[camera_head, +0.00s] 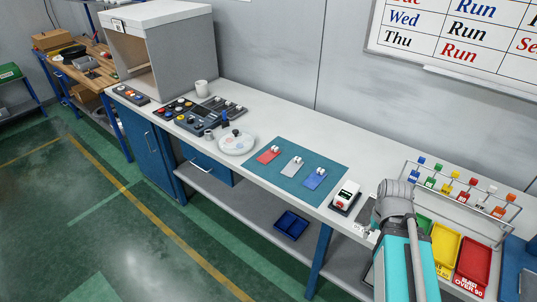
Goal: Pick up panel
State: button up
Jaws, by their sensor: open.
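Several things could be the panel, and I cannot tell which is meant. Three small flat pieces lie in a row on a teal mat (255,174): a red one (268,156), a grey one (292,166) and a blue one (315,178), each with a white part on it. Dark button panels lie farther left, a small one (131,94) and a larger one (190,117).
A white device (346,195) stands between mat and my arm. A rack (462,190) with coloured-topped pieces and yellow (446,249) and red (473,262) bins are at right. A plate (237,144), cup (202,88) and grey box (185,55) are left. A blue tray (291,224) is on the lower shelf.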

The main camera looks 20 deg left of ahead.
aim_at(267, 156)
jog(key=z, duration=0.1)
jog(key=i, duration=1)
jog(key=u, duration=0.05)
